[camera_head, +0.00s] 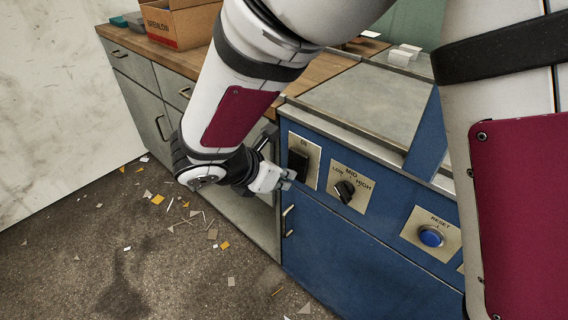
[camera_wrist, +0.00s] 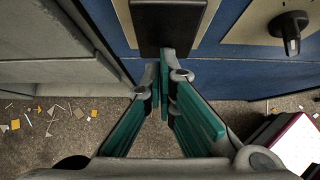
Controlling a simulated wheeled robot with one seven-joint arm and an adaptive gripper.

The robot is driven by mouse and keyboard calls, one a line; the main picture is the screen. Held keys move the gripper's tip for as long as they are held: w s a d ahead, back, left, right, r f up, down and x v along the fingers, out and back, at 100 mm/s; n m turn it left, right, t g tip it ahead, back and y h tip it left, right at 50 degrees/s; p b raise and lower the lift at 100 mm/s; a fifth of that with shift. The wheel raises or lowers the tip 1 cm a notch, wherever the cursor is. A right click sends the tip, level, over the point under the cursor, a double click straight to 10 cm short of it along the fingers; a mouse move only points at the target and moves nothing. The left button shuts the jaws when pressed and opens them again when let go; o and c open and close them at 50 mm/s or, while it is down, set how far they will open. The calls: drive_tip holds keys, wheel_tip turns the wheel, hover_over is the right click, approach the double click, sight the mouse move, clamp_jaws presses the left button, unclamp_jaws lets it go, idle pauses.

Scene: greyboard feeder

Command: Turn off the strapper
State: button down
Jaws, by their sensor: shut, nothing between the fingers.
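The strapper is a blue machine (camera_head: 340,240) with a worn grey top. A black rocker switch (camera_head: 298,166) sits on a metal plate at the left end of its front panel; the plate's small lettering is hard to read. My gripper (camera_head: 288,180) is shut and empty, with its fingertips at the switch's lower left edge. In the wrist view the fingertips (camera_wrist: 167,62) lie just below the black switch (camera_wrist: 168,25), close to it. I cannot tell whether they touch it. The switch's tilt is not clear.
Right of the switch are a LOW/MID/HIGH knob (camera_head: 344,190) and a blue RESET button (camera_head: 431,236). A grey cabinet (camera_head: 140,85) with a wooden top stands to the left, with a cardboard box (camera_head: 180,24) on it. Scraps litter the open floor (camera_head: 130,240).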

drive_tip(key=shift+w+d, duration=0.1)
drive_tip(key=shift+r, duration=0.1)
drive_tip(key=shift+r+p, duration=0.7)
drive_tip(key=shift+p, duration=0.1)
